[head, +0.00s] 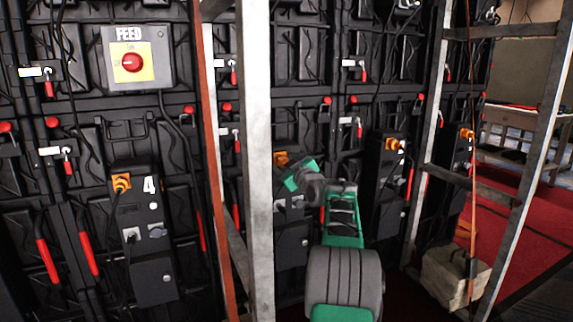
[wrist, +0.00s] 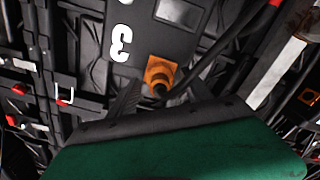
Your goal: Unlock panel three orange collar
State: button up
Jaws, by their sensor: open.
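The panel three orange collar (wrist: 160,72) sits on a dark box marked with a white 3 (wrist: 121,42), with a black cable plug in it. My gripper (wrist: 163,95) is open, with its dark fingers to either side below the collar in the wrist view. I cannot tell whether they touch it. In the head view, an orange collar (head: 281,158) shows just past my green gripper (head: 291,180), right of a metal post. The fingertips are hard to make out there. The collar's lock state cannot be seen.
A pale metal post (head: 256,160) stands close left of my gripper, and another frame (head: 430,130) stands to the right. Panel four's orange collar (head: 121,182) is at left. Two more collars show at right. A weathered block (head: 452,275) sits at the right frame's foot.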

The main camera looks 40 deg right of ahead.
jog(key=p+v, duration=0.1)
jog(key=v, duration=0.6)
jog(key=shift+s, duration=0.4)
jog(key=shift+w+a+p, duration=0.1)
jog(key=shift+a+p, duration=0.1)
jog(key=shift+p, duration=0.55)
